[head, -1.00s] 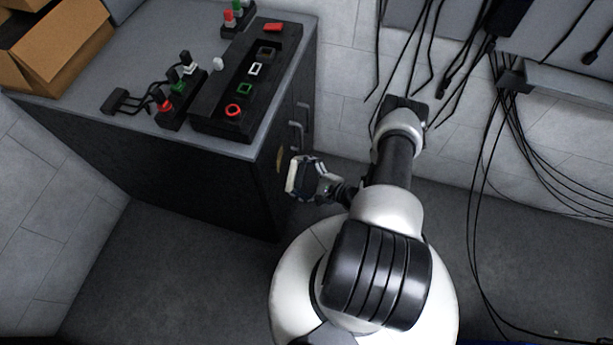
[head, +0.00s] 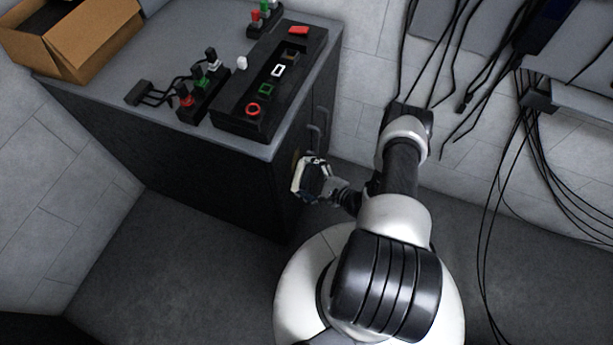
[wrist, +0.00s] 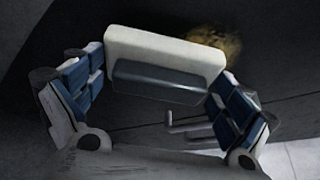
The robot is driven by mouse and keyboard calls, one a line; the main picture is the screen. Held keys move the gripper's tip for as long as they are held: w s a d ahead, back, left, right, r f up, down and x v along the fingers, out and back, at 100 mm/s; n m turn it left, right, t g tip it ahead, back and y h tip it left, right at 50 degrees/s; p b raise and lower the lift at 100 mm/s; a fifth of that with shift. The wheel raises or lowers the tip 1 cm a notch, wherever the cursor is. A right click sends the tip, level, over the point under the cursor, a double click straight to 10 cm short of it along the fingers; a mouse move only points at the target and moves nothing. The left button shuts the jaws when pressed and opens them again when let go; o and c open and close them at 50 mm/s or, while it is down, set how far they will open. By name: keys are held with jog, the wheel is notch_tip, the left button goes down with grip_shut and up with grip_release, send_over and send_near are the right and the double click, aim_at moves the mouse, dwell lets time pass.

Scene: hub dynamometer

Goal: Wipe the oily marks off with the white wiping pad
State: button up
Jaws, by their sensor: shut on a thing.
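The white wiping pad (wrist: 165,52) is a pale block with a dark grip bar, held between the fingers of my gripper (wrist: 162,82). In the head view my gripper (head: 316,180) is at the dark cabinet's door side, with the pad (head: 299,178) facing the door. A brownish-yellow oily mark (wrist: 216,42) shows on the dark door just beyond the pad's upper right edge; the pad hides part of it. I cannot tell whether the pad touches the door.
The dark cabinet (head: 190,175) has a grey top carrying a black control box (head: 240,118), button blocks and cables. Door handles (head: 316,138) stick out above my gripper in the head view. An open cardboard box (head: 85,50) is at upper left. Cables (head: 490,200) hang on the right wall.

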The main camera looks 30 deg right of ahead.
aim_at(305, 164)
jog(key=shift+w+a, duration=0.55)
jog(key=shift+w, duration=0.2)
dwell(0.3)
jog(key=shift+w+d+b, duration=0.5)
jog(key=shift+d, duration=0.2)
jog(key=shift+w+d+b, duration=0.5)
jog(key=shift+d, duration=0.2)
jog(key=shift+w+d+f+b, duration=0.1)
jog(key=shift+w+d+b, duration=1.05)
jog(key=shift+d, duration=0.2)
jog(key=shift+w+d, duration=0.25)
jog(key=shift+d, duration=0.05)
jog(key=shift+r+p, duration=0.65)
jog(key=shift+r, duration=0.4)
jog(key=shift+s+a+p, duration=0.35)
jog(key=shift+s+a, duration=0.25)
jog(key=shift+a, duration=0.25)
jog(key=shift+s+a+p, duration=0.3)
jog(key=shift+s+a, duration=0.3)
jog(key=shift+a, duration=0.25)
